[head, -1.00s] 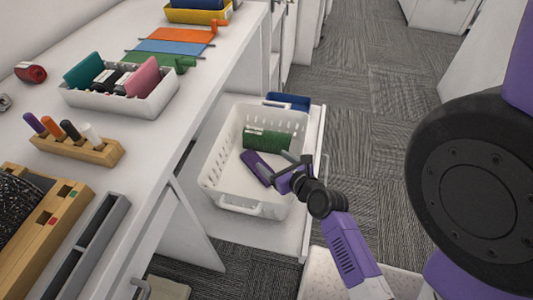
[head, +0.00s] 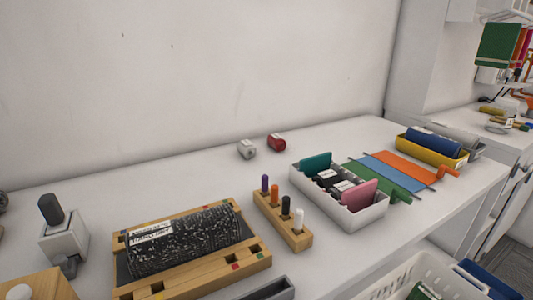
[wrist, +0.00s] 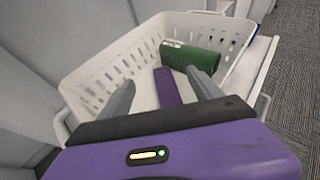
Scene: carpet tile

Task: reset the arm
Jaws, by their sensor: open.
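My gripper (wrist: 158,98) is open in the wrist view, its two grey fingers spread apart with nothing between them. It is above a white perforated basket (wrist: 92,82). Inside the basket lie a purple object (wrist: 167,88) and a dark green rolled object (wrist: 190,55). The basket also shows at the lower right of the head view (head: 408,272). My arm and gripper are out of the head view.
The white worktop holds a wooden block with a black speckled roll (head: 185,242), a pen stand (head: 283,222), a white bin (head: 355,217), coloured strips (head: 385,172) and a yellow tray (head: 428,152). Grey carpet (wrist: 294,85) lies right of the basket.

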